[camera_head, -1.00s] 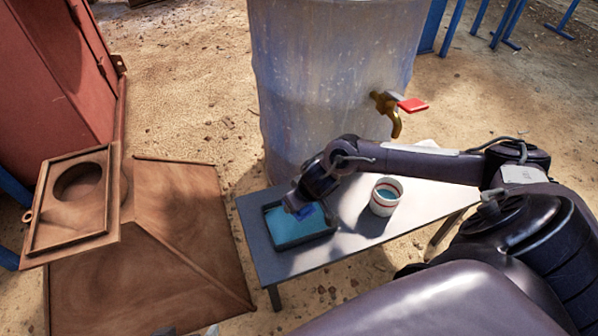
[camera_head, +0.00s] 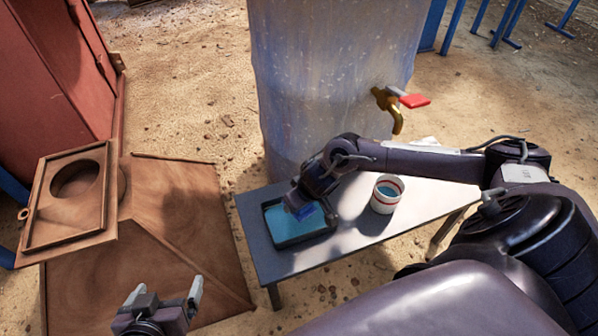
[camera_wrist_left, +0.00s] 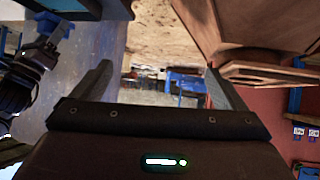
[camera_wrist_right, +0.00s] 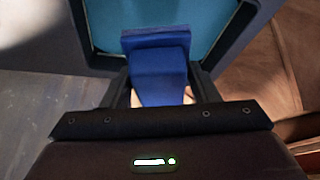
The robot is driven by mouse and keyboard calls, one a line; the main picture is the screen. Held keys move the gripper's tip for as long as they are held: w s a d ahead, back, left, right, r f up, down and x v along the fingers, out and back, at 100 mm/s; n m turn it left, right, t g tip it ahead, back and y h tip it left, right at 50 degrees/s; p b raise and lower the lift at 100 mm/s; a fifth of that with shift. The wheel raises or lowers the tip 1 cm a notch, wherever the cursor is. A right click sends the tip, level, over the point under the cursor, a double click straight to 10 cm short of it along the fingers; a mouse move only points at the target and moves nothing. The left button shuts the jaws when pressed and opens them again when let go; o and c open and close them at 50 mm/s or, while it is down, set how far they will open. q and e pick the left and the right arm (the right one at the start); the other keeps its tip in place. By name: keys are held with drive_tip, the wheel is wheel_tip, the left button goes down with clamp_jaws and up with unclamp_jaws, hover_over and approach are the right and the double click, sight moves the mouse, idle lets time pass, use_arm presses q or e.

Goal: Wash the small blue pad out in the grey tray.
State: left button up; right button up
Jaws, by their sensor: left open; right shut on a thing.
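The grey tray (camera_head: 282,242) sits on the left part of the bench and holds blue liquid. My right gripper (camera_head: 306,207) is at the tray, shut on the small blue pad (camera_wrist_right: 158,62). In the right wrist view the pad's flat end is over the liquid; I cannot tell whether it touches it. The gripper partly hides the pad in the head view. My left gripper (camera_head: 166,289) is open and empty at the bottom left, in front of the brown sheet-metal piece. In the left wrist view nothing is between its fingers.
A white cup with red bands (camera_head: 386,194) stands right of the tray on the grey bench (camera_head: 262,268). A large barrel (camera_head: 325,80) with a brass tap (camera_head: 390,108) rises behind. Brown sheet metal (camera_head: 190,215) with a hatch (camera_head: 82,190) lies left.

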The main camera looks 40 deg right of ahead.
drive_tip(key=shift+f, duration=0.25)
drive_tip(key=shift+f+b, duration=0.2)
drive_tip(key=shift+b, duration=0.35)
drive_tip(key=shift+f+b, duration=0.25)
drive_tip(key=shift+b, duration=0.1)
use_arm(q)
drive_tip(key=shift+w+r+t+h, duration=0.75)
drive_tip(key=shift+w+r+t, duration=0.85)
drive_tip(key=shift+r, duration=1.95)
drive_tip(key=shift+w+r+t+h, duration=0.9)
drive_tip(key=shift+r+t, duration=1.2)
drive_tip(key=shift+r, duration=1.45)
use_arm(e)
drive_tip(key=shift+f, duration=0.45)
drive_tip(key=shift+f+b, duration=0.45)
drive_tip(key=shift+f, duration=0.6)
drive_tip(key=shift+f+b, duration=0.5)
drive_tip(key=shift+f, duration=0.05)
use_arm(q)
drive_tip(key=s+r+t+h, duration=0.1)
drive_tip(key=r+t, duration=0.3)
drive_tip(key=r, duration=0.3)
drive_tip(key=s+a+r+t+h, duration=0.1)
drive_tip(key=s+r+t, duration=0.1)
drive_tip(key=r, duration=0.5)
drive_tip(key=shift+s+a+r+t+h, duration=0.2)
drive_tip(key=shift+s+a+t+h, duration=0.15)
drive_tip(key=shift+t, duration=0.55)
use_arm(e)
drive_tip(key=shift+f, duration=0.55)
